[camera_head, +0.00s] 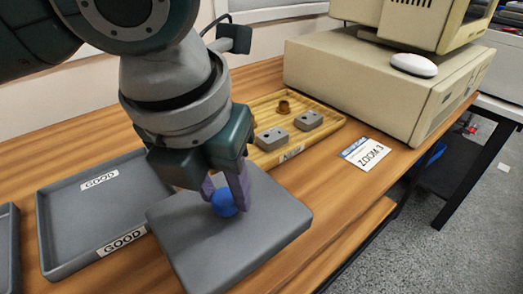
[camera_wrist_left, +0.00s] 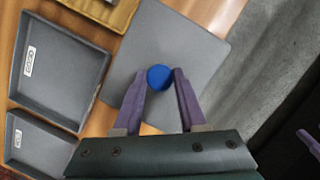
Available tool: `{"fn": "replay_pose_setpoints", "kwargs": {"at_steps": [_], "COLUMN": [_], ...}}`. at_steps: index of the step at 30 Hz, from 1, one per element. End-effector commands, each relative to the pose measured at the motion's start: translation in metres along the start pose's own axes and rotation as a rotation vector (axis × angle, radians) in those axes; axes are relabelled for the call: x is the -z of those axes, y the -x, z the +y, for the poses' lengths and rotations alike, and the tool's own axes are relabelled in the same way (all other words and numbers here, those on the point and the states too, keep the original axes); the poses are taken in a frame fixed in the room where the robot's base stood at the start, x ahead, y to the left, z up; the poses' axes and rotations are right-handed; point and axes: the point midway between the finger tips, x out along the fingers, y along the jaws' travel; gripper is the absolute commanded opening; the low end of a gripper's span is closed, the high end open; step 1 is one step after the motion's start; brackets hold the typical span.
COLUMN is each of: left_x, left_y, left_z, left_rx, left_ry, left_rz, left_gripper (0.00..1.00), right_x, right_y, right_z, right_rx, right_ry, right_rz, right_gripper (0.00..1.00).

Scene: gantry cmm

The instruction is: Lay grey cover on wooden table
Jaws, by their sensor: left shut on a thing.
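The grey cover (camera_head: 270,235) is a flat square plate with a round blue knob (camera_head: 224,203) in its middle. My left gripper (camera_head: 228,195) is shut on the blue knob, with its purple fingers on either side. The cover is level or nearly so over the front part of the wooden table (camera_head: 335,178); whether it touches the wood, I cannot tell. In the left wrist view the cover (camera_wrist_left: 195,60) lies beyond the fingers (camera_wrist_left: 160,85). A purple fingertip, apparently of my right gripper (camera_wrist_left: 309,143), shows at the right edge there.
A grey tray (camera_head: 46,235) labelled GOOD stands left of the cover, with another grey tray (camera_head: 8,250) further left. Behind the cover is a yellow tray (camera_head: 335,117) with grey blocks and a brown piece. A beige computer (camera_head: 365,80) and a ZOOM 3 card (camera_head: 365,153) are to the right.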

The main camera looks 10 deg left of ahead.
Motion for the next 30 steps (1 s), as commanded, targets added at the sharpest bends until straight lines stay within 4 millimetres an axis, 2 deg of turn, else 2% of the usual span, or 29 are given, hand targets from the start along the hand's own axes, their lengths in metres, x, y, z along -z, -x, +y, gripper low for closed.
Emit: {"fn": "replay_pose_setpoints", "kwargs": {"at_steps": [1, 8, 13, 23, 24, 30], "left_x": [0.003, 0.008, 0.015, 0.016, 0.016, 0.015], "left_y": [-0.008, -0.025, -0.052, -0.056, -0.056, -0.056], "left_z": [0.0, -0.001, -0.001, 0.0, 0.0, 0.0], "left_rx": [0.0, 0.0, 0.0, 0.0, 0.0, 0.0], "left_ry": [0.0, -0.001, 0.0, -0.001, -0.001, -0.001], "left_rz": [0.001, 0.002, 0.002, -0.001, 0.0, 0.0], "left_gripper": [0.0, 0.0, 0.0, 0.0, 0.45, 0.68], "right_x": [-0.001, -0.003, -0.006, -0.006, -0.006, -0.006], "right_y": [-0.004, -0.009, -0.018, -0.018, -0.017, -0.017], "right_z": [0.0, -0.001, -0.001, -0.001, -0.001, -0.001], "right_rx": [0.0, 0.0, 0.001, 0.001, 0.001, 0.001], "right_ry": [0.0, 0.0, 0.0, 0.0, 0.0, -0.001], "right_rz": [0.0, -0.001, -0.001, -0.002, -0.002, -0.002], "right_gripper": [0.46, 0.46, 0.46, 0.46, 0.46, 0.46]}}
